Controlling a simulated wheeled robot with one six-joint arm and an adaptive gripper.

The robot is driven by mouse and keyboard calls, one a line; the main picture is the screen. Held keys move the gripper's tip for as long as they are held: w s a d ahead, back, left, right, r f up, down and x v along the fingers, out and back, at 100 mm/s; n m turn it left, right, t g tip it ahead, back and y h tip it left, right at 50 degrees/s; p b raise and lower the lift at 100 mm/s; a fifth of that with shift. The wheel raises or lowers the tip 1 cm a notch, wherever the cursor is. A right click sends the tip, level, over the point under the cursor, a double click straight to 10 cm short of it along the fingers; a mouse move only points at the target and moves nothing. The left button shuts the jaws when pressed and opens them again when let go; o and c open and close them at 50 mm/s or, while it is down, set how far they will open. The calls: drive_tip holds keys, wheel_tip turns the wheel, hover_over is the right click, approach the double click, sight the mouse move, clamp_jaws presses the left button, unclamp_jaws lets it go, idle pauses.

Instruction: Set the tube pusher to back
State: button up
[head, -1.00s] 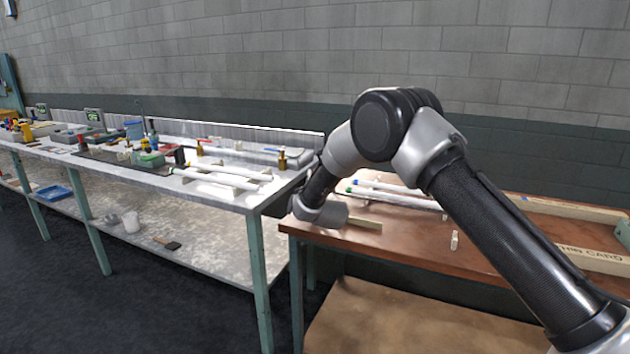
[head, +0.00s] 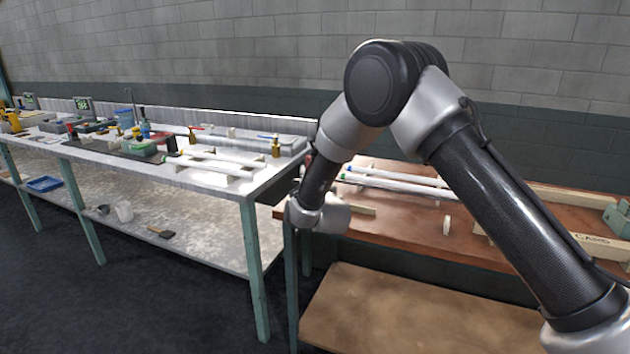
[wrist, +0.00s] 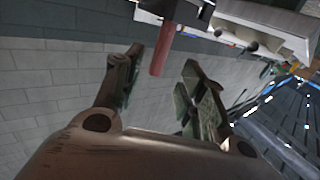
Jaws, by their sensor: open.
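In the wrist view, my gripper (wrist: 163,60) is open, with its two dark fingers spread apart. A reddish-brown rod-like handle (wrist: 161,54) hangs from a dark piece and appears in the gap between the fingertips. The fingers look clear of it, and contact cannot be told. I cannot tell for sure whether this handle is the tube pusher, nor its setting. In the head view, my arm reaches to the right end of the grey bench (head: 225,190), and my gripper is hidden behind my wrist.
White tubes (head: 222,160) lie on supports on the bench, with bottles and tools farther left. The brown table (head: 400,228) on the right holds more long tubes (head: 395,185) and wooden pieces. A block wall stands behind. Dark floor is open at front left.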

drive_tip(key=shift+v, duration=1.7)
drive_tip(key=d+r+g, duration=0.4)
drive_tip(key=d+r, duration=0.7)
drive_tip(key=d, duration=0.2)
drive_tip(key=s+d+r+m+g+h, duration=0.1)
drive_tip(key=s+d+r+g, duration=0.3)
drive_tip(key=s+d, duration=0.8)
drive_tip(key=s+d+g+h, duration=0.1)
drive_tip(key=s+d, duration=0.5)
drive_tip(key=s, duration=0.4)
drive_tip(key=s+d+m+g+h, duration=0.1)
drive_tip(key=s+d+g, duration=0.1)
drive_tip(key=s+d, duration=0.4)
drive_tip(key=s+d+m+g+h, duration=0.1)
drive_tip(key=s+d, duration=0.6)
drive_tip(key=s, duration=0.8)
drive_tip(key=shift+f+g+h, duration=0.35)
drive_tip(key=shift+g+h, duration=0.15)
drive_tip(key=shift+g, duration=0.1)
